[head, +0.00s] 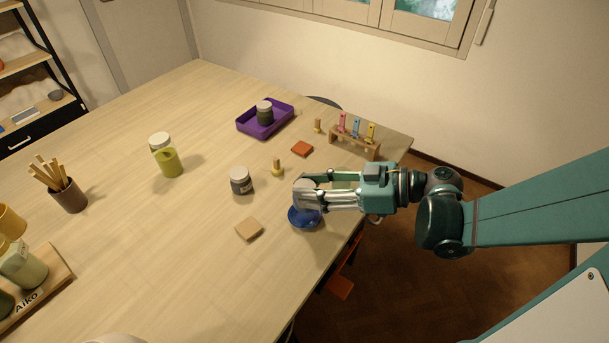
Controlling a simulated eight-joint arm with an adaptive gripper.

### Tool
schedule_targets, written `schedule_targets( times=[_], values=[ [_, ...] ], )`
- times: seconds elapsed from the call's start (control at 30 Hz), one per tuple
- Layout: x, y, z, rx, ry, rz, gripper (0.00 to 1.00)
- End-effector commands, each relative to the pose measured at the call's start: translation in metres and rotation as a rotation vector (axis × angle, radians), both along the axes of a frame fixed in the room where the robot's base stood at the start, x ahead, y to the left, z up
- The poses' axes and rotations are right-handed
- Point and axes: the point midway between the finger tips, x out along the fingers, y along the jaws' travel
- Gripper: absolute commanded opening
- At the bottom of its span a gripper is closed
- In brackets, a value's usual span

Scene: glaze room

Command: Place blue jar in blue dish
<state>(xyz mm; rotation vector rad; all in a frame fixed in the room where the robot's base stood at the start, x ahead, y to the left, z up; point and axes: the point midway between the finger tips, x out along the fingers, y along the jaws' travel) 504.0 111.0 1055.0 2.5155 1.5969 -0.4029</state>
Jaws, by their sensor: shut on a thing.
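The blue dish (304,223) sits on the table near its right edge. My gripper (307,192) is directly over the dish, its fingers pointing left, and it is shut on the blue jar. The fingers hide most of the jar, and its colour is hard to make out. I cannot tell whether the jar's base touches the inside of the dish.
A dark jar with a pale lid (241,181) stands left of my gripper. A tan tile (249,229), a yellow-based stamp (277,168) and an orange tile (302,149) lie nearby. A purple tray (282,120) holding a dark jar and a wooden rack (355,143) stand behind.

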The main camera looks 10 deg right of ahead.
Motion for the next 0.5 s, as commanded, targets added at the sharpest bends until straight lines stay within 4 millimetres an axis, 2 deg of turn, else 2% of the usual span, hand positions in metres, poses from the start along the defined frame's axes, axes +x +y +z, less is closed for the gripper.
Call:
schedule_targets(
  times=[0.5],
  values=[
    [0.001, 0.0, -0.037, 0.0, 0.0, 0.0, 0.1]
  ],
)
